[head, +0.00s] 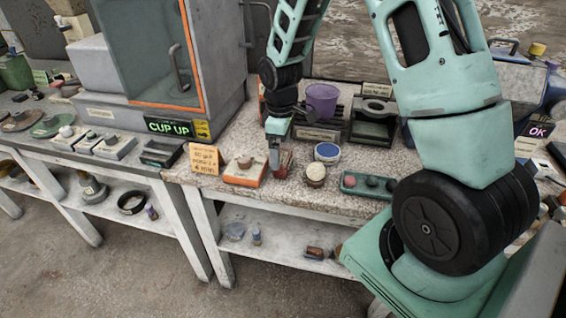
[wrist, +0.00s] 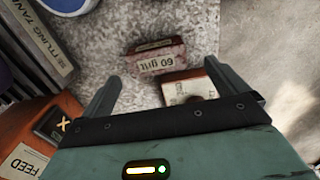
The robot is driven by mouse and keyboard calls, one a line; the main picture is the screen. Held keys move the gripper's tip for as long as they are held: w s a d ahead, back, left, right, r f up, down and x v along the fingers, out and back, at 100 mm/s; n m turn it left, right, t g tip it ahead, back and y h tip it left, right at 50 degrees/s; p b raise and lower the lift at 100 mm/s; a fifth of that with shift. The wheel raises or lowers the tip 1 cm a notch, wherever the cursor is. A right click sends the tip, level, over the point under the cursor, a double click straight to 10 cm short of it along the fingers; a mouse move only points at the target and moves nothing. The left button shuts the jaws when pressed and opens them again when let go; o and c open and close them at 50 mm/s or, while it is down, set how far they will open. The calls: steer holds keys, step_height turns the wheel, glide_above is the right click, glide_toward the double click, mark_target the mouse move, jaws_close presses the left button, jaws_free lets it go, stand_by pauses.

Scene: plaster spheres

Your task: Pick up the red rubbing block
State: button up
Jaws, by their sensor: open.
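The red rubbing block (head: 285,164) lies on the speckled bench top near its front edge. In the wrist view it is a worn reddish block labelled "60 grit" (wrist: 155,58), lying ahead of and between my two fingers. My gripper (head: 274,155) points down, just left of the block in the head view and partly overlapping it. Its fingers are spread with nothing held between them, as the wrist view (wrist: 161,75) shows. Whether a finger touches the block I cannot tell.
A brown-edged block with a pale label (wrist: 190,88) shows near the right finger. An orange-edged box (head: 246,170) stands left of the gripper. A blue-rimmed tub (head: 327,152), pale round brush (head: 315,173) and green tray (head: 366,185) stand to the right.

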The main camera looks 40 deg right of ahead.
mark_target(283, 157)
steer(key=shift+s+d+f+p, duration=0.1)
steer(key=shift+d+f+p, duration=0.15)
steer(key=shift+f, duration=1.1)
steer(key=shift+d+f+p, duration=0.1)
steer(key=shift+f+p, duration=0.15)
steer(key=shift+f, duration=1.05)
steer(key=c, duration=1.2)
